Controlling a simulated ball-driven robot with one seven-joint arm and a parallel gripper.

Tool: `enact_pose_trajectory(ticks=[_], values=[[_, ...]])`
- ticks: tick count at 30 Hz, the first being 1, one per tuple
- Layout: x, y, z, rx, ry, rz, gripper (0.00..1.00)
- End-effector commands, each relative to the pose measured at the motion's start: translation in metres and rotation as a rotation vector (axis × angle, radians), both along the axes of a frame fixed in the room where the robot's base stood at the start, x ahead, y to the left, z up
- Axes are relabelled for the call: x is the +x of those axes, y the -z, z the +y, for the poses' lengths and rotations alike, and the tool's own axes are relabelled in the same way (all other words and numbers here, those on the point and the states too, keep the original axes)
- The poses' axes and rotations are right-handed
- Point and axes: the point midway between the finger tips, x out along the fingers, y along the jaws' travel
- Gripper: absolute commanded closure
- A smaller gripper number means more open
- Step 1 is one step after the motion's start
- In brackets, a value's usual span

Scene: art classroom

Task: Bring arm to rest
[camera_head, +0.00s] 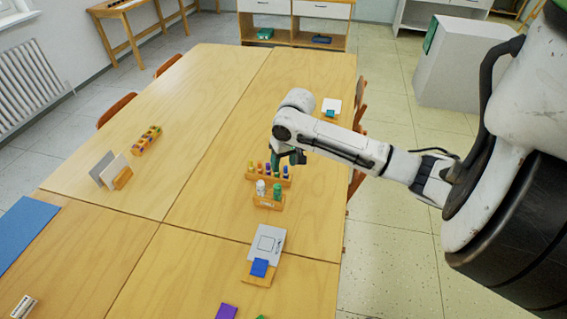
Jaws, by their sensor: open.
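My arm reaches in from the right over the wooden table (215,130). My gripper (299,158) is open and hangs above the right half of the table, pointing down. It shows small, with no object seen between its fingers. It overlaps in the picture with the right end of a wooden rack (268,180) holding several small coloured bottles. I cannot tell whether it touches them. Just in front of that rack is a wooden holder (268,202) with a white bottle (260,187) and a green bottle (277,191).
A card (268,243) and blue block (259,267) stand nearer on the table. Another bottle rack (146,140) and upright boards (110,170) are at left. Chairs line the table's edges. A white cabinet (445,90) stands beyond the arm. The table's middle is clear.

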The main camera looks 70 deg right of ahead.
Motion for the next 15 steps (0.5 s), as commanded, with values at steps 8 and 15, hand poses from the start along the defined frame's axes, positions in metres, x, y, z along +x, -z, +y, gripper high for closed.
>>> enact_pose_trajectory(ticks=[8, 15], values=[[0.0001, 0.0004, 0.0001, 0.0, 0.0, 0.0, 0.46], [-0.0062, 0.007, 0.0026, -0.001, -0.005, 0.012, 0.46]])
